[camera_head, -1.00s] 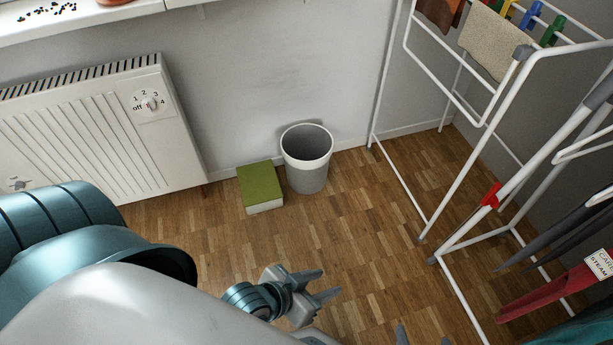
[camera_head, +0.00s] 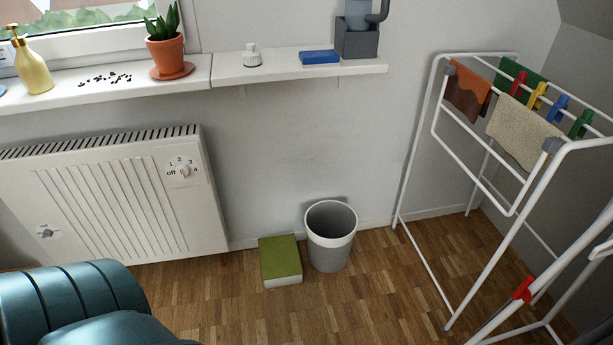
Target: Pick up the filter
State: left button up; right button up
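A dark grey box-shaped unit (camera_head: 357,44) stands at the right end of the wall shelf, with a blue-grey cylinder and a curved pipe on it. Its top is cut off by the picture's upper edge. It may be the filter, but I cannot tell for sure. No other thing in view is clearly a filter. Neither of my grippers is in view.
The shelf (camera_head: 290,72) also bears a small white bottle (camera_head: 252,56) and a blue block (camera_head: 319,57). A potted plant (camera_head: 166,53) and gold dispenser (camera_head: 33,70) stand left. Below are a radiator (camera_head: 110,205), green box (camera_head: 280,258), bin (camera_head: 329,250) and drying rack (camera_head: 495,240).

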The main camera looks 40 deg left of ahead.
aim_at(252, 57)
jog(key=u, duration=1.5)
